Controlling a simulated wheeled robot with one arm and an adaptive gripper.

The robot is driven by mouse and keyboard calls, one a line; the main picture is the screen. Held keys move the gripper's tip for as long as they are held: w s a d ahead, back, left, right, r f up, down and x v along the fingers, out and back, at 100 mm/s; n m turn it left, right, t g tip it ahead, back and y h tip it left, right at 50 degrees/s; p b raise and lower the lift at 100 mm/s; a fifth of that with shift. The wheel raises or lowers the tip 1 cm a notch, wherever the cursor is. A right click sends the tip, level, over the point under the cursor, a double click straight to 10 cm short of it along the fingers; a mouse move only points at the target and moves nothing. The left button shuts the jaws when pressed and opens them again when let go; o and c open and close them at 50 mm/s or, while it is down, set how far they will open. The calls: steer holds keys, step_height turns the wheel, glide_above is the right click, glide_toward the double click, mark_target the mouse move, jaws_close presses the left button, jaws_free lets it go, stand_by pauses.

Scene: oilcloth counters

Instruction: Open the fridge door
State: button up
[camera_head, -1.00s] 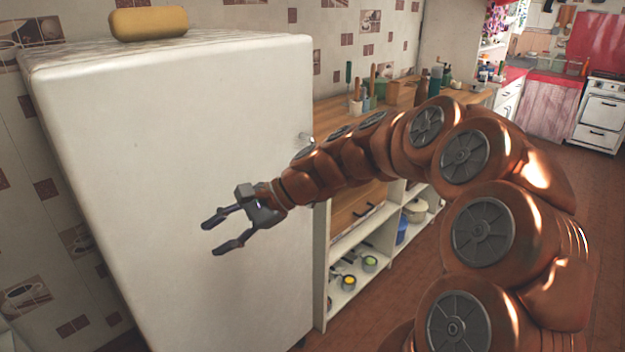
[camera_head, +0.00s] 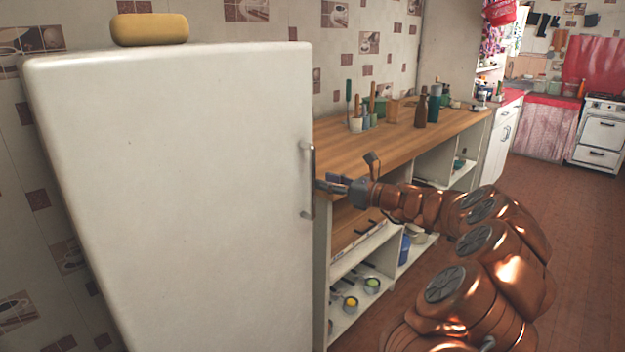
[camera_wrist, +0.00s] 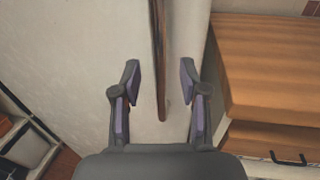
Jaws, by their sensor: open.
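The white fridge (camera_head: 180,190) fills the left of the head view, and its door looks shut. Its upright metal handle (camera_head: 308,180) is at the door's right edge. My gripper (camera_head: 322,185) is at the handle's height, close to it from the right. In the wrist view the handle (camera_wrist: 159,60) runs down between the two open fingers of my gripper (camera_wrist: 160,85), with a gap on both sides. The white door face (camera_wrist: 75,60) lies behind it. I see no finger touching the handle.
A wooden counter (camera_head: 400,135) with utensils and bottles stands right of the fridge, with open shelves (camera_head: 365,265) holding pans below. A yellow box-like thing (camera_head: 150,29) lies on the fridge top. The brown floor (camera_head: 570,215) at the right is clear.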

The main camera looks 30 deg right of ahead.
steer(key=x, duration=0.5)
steer(key=shift+w, duration=0.1)
jaws_close()
stand_by(0.3)
stand_by(0.4)
